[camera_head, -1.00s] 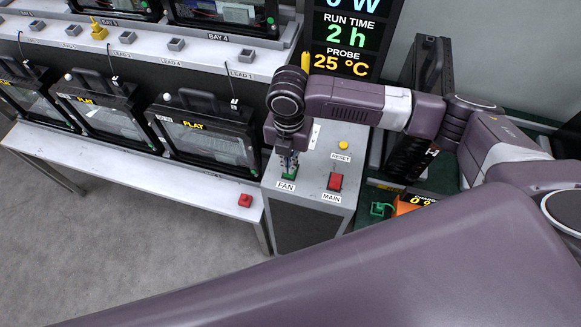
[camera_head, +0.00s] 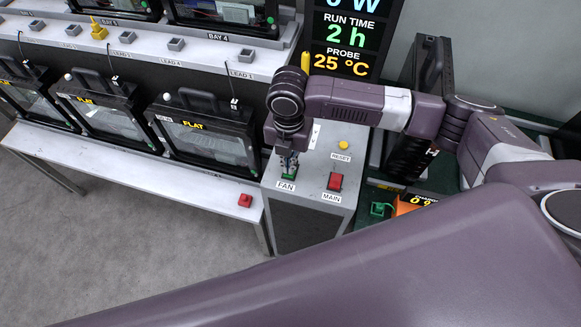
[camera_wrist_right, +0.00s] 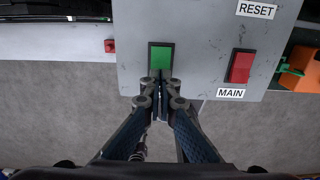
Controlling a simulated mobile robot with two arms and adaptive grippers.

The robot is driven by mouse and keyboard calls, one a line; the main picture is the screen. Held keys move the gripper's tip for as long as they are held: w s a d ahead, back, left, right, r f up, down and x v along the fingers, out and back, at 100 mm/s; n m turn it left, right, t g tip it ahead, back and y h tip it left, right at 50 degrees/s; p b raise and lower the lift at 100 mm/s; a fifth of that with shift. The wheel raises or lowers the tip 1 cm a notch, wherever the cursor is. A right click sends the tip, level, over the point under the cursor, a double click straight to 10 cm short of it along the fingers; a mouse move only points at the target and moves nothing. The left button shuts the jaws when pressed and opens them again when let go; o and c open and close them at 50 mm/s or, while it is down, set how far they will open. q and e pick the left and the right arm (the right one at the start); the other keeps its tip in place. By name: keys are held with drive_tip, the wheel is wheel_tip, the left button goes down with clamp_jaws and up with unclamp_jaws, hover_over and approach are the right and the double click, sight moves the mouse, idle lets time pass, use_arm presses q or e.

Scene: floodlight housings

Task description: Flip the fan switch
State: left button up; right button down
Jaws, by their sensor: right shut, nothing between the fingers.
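The fan switch is a green rocker (camera_wrist_right: 161,57) in a dark frame on the grey control box (camera_head: 311,190). In the head view the green switch (camera_head: 289,182) shows only in part above the FAN label (camera_head: 286,187), because my right gripper covers it. My right gripper (camera_head: 289,168) points down at the switch from above. In the right wrist view its closed fingertips (camera_wrist_right: 160,78) are at the switch's near edge, with nothing between them. I cannot tell whether they touch it. My left gripper is not in view.
A red MAIN rocker (camera_head: 335,181) sits right of the fan switch, and a yellow RESET button (camera_head: 343,146) sits behind. A red block (camera_head: 245,200) lies on the white bench to the left. Floodlight housings (camera_head: 208,135) stand along that bench.

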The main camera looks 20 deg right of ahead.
drive_tip(key=shift+f+b, duration=0.4)
drive_tip(key=shift+f, duration=0.6)
drive_tip(key=shift+r, duration=0.1)
idle(0.3)
wheel_tip(320, 180, up, 7)
drive_tip(key=p, duration=0.8)
idle(0.3)
